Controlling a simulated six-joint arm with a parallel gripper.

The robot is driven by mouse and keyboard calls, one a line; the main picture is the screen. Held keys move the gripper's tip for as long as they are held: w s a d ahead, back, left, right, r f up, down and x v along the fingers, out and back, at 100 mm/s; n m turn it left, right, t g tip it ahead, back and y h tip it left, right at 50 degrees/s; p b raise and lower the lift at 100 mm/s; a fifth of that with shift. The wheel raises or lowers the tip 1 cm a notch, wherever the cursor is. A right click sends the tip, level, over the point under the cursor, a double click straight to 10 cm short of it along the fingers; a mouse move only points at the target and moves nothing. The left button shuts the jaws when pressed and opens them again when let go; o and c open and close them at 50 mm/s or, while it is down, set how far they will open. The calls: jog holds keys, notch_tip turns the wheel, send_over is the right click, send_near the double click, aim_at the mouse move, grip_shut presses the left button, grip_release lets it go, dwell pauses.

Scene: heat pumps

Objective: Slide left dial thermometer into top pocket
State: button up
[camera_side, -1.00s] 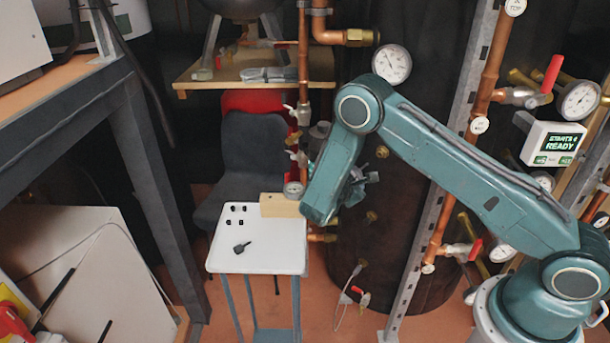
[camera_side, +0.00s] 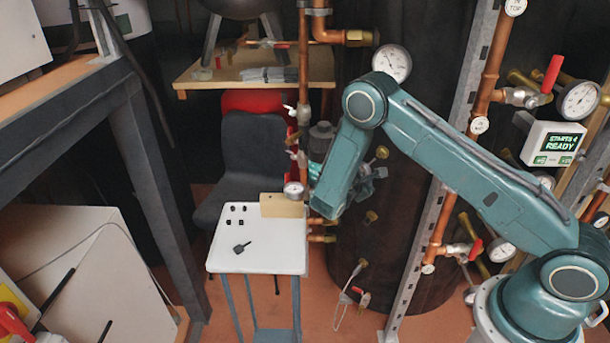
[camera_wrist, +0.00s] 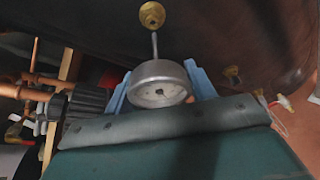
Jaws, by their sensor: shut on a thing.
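My gripper (camera_wrist: 158,80) has its blue fingers shut on a dial thermometer (camera_wrist: 160,90), a grey round case with a white face. Its thin stem points away from me toward a brass pocket (camera_wrist: 152,14). In the side view my gripper (camera_side: 366,183) is largely hidden behind my forearm, close to the dark tank. The top brass pocket (camera_side: 382,152) shows just above right of it, with another brass pocket (camera_side: 371,217) below.
A white table (camera_side: 260,255) carries a wooden block (camera_side: 283,206) and small black parts. A large gauge (camera_side: 391,64) is above my arm. A steel upright (camera_side: 440,200) stands right of the tank.

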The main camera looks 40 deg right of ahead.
jog(key=shift+d, duration=0.4)
